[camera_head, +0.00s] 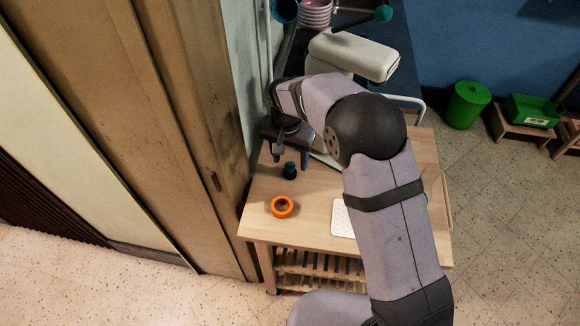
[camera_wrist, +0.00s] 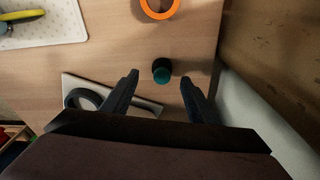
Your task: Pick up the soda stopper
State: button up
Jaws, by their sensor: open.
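The soda stopper (camera_head: 290,170) looks like a small dark cylinder with a teal-green part, and stands on the wooden table (camera_head: 262,189). In the wrist view the soda stopper (camera_wrist: 162,71) lies just ahead of the space between my two fingertips, with its teal end toward me. My gripper (camera_head: 291,160) is open and empty, and hangs above and just behind the stopper in the head view. In the wrist view my gripper (camera_wrist: 160,84) shows its two dark fingers spread apart on either side of the stopper, not touching it.
An orange ring (camera_head: 282,207) lies near the table's front left, also seen in the wrist view (camera_wrist: 159,8). A white perforated board (camera_head: 342,218) lies to its right. A flat item with a dark ring (camera_wrist: 86,98) sits beside my left finger. A wall borders the table closely.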

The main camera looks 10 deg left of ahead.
aim_at(290, 165)
jog(key=shift+f, duration=0.25)
jog(key=f+p, duration=0.1)
jog(key=w+f+p, duration=0.1)
jog(key=f, duration=0.1)
jog(key=shift+a+f, duration=0.1)
jog(key=shift+f+p, duration=0.4)
jog(key=shift+f, duration=0.4)
jog(key=c, duration=1.1)
